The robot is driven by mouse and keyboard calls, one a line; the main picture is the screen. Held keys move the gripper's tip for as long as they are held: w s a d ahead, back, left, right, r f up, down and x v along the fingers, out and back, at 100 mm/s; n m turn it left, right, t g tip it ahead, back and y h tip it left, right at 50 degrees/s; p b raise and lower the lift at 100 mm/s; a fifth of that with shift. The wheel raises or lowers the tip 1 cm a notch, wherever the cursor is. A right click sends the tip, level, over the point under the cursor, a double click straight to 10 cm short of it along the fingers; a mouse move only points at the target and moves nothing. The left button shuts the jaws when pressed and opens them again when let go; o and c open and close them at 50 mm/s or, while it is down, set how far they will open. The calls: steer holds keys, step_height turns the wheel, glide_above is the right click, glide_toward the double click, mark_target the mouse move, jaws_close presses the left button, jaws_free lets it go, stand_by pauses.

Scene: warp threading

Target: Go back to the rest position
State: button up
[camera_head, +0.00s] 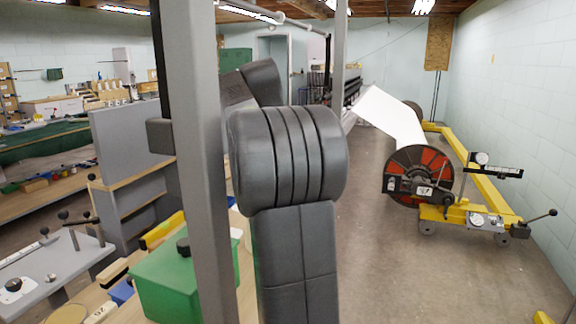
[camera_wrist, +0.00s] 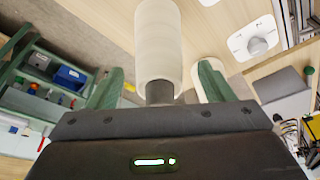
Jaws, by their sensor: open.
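My gripper (camera_wrist: 160,72) shows in the wrist view with its two green fingers apart, one at the left and one at the right. A white spool-like cylinder (camera_wrist: 160,42) with a dark end (camera_wrist: 159,92) appears between the fingers, with a visible gap on either side. I cannot tell how far beyond the fingertips it is. A second white rounded thing (camera_wrist: 203,70) is partly hidden behind the right finger. In the head view my dark arm fills the middle, bent at a large joint, and my gripper is not visible there.
A green box (camera_head: 185,283) stands on the bench at lower left, near a grey panel (camera_head: 128,140). A yellow-framed machine with a red and black reel (camera_head: 418,176) stands at right. Open concrete floor (camera_head: 385,265) lies between. The wrist view shows a white knob plate (camera_wrist: 252,40).

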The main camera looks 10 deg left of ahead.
steer(key=p+v, duration=0.1)
steer(key=v, duration=0.5)
steer(key=shift+f, duration=0.1)
steer(key=b+x, duration=0.2)
steer(key=x, duration=0.5)
steer(key=shift+d+f, duration=0.1)
steer(key=shift+f, duration=0.15)
steer(key=shift+r+p, duration=0.3)
steer(key=shift+r, duration=0.25)
